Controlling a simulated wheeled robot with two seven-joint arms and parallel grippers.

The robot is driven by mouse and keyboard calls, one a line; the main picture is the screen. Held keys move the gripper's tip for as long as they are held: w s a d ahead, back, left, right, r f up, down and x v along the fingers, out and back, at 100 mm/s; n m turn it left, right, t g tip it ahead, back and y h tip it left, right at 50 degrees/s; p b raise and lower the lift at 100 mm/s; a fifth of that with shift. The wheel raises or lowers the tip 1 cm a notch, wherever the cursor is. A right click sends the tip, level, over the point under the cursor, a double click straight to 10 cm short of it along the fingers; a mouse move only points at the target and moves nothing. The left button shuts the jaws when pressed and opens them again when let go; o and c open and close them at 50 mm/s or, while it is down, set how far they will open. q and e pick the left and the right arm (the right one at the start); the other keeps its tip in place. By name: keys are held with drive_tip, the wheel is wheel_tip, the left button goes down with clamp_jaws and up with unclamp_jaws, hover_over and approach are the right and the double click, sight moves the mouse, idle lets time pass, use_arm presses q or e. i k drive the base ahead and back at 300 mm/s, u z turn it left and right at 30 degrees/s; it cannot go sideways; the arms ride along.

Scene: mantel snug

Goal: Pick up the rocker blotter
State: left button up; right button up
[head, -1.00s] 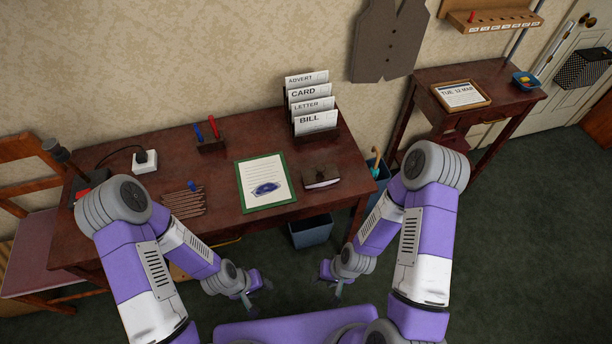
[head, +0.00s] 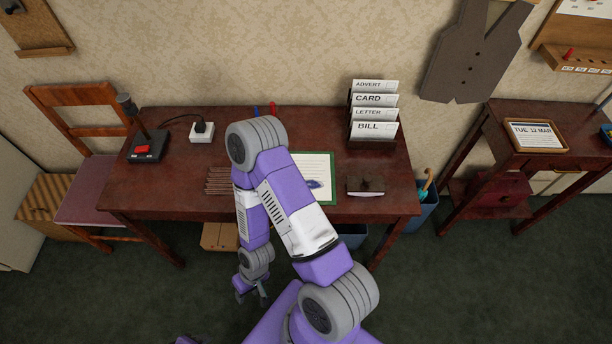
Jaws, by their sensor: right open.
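The rocker blotter (head: 367,184), dark brown with a pale lower edge and a small knob, sits near the front right of the desk (head: 165,190). It is just right of a green-edged sheet (head: 327,180) with a blue blot. My right gripper (head: 251,298) is open and empty, low in front of the desk, well left of and below the blotter. My right arm crosses the middle of the view and hides part of the sheet and the pen stand.
A letter rack (head: 373,142) with labelled cards stands behind the blotter. A power strip (head: 202,132) and a lever box (head: 147,146) are at the left. A chair (head: 88,190) stands left of the desk. A blue bin with an umbrella (head: 424,205) is at its right.

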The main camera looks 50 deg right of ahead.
sight(366, 186)
drive_tip(key=u, duration=1.45)
drive_tip(key=k, duration=1.55)
drive_tip(key=z, duration=1.4)
